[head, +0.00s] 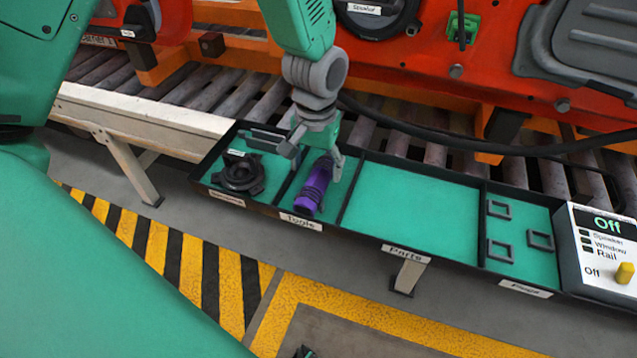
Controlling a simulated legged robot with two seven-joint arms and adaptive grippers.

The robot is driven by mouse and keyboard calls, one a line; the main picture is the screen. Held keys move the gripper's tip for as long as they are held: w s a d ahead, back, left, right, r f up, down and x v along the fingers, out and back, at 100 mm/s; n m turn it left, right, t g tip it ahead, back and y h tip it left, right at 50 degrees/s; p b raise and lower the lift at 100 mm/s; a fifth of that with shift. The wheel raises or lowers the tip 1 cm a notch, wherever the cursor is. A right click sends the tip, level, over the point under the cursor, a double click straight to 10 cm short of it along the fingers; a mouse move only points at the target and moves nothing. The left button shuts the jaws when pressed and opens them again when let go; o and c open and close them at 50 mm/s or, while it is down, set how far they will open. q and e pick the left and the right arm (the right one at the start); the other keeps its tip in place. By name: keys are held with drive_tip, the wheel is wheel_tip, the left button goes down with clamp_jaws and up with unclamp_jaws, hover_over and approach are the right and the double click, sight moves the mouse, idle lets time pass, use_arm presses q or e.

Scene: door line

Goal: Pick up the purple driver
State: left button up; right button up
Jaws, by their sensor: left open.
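The purple driver (313,187) lies in the narrow tray compartment labelled "Tools", its thick purple end toward the front wall. My left gripper (316,160) reaches down from above over the far part of the driver. Its jaws are open, with one finger to the left of the driver and the other to its right. The far end of the driver is partly hidden by the gripper. I cannot tell whether a finger touches it. My right gripper is not clearly seen.
The dark-edged tray (365,236) has green compartments. A black round part (238,174) lies left of the driver; the "Parts" compartment (410,205) is empty. Several small grey frames lie further right, beside a control box (604,245) reading "Off". Orange doors and a black cable (480,145) are behind.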

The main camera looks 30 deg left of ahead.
sight(318, 175)
use_arm(q)
wheel_tip(318, 175, down, 5)
drive_tip(key=shift+w+d+f+b, duration=0.1)
drive_tip(key=shift+b, duration=0.8)
drive_tip(key=shift+c, duration=0.5)
clamp_jaws()
